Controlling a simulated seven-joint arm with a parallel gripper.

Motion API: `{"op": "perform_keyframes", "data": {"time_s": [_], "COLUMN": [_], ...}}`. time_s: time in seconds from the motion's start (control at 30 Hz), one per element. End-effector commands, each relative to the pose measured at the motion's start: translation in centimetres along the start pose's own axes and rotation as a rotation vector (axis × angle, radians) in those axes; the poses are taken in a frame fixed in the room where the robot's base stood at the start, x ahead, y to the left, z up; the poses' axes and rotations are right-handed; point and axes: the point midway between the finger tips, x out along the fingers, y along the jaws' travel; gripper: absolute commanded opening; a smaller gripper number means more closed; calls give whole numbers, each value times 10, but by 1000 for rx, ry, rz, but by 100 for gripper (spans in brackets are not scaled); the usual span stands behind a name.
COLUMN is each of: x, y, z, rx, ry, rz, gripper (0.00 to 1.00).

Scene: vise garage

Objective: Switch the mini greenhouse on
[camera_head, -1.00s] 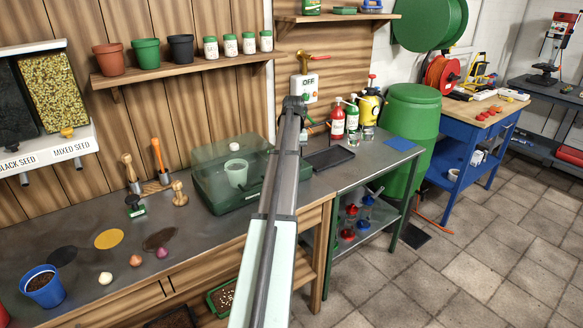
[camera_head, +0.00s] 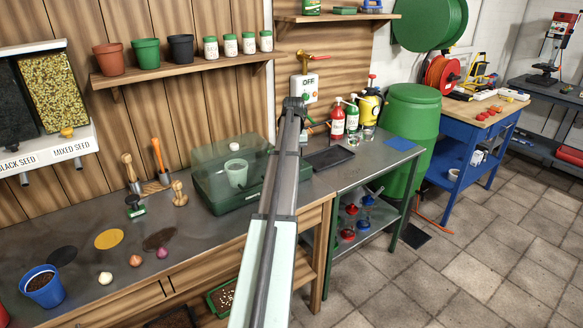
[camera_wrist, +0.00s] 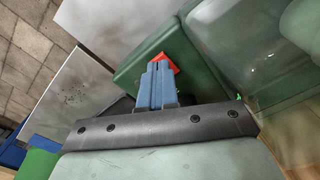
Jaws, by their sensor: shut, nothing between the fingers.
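The mini greenhouse (camera_head: 226,200) is a green tray with a clear lid, on the grey bench behind my arm. A white-green pot (camera_head: 236,172) shows through its lid. In the wrist view, the green base (camera_wrist: 136,72) carries a red switch (camera_wrist: 162,62), and a small green light or mark (camera_wrist: 239,97) shows on its side. My gripper (camera_wrist: 159,66) is shut with nothing held, its blue fingertips at the red switch, overlapping part of it. I cannot tell whether they touch or which way the switch is set. In the head view, my arm hides the gripper.
A wall box marked OFF (camera_head: 305,88) hangs behind my arm. Red (camera_head: 338,124) and green-white bottles and a yellow sprayer (camera_head: 369,104) stand to the right on the metal table. A black tray (camera_head: 329,158) lies beside the greenhouse. A wooden stamp (camera_head: 179,194) stands to its left.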

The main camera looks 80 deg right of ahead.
Motion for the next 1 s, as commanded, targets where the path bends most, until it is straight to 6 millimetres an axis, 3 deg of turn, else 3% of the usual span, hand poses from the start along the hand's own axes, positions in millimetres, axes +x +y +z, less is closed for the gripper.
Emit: {"op": "perform_keyframes", "data": {"time_s": [1.0], "x": [13], "y": [0], "z": [0], "rx": [0], "ry": [0], "rz": [0], "gripper": [0]}}
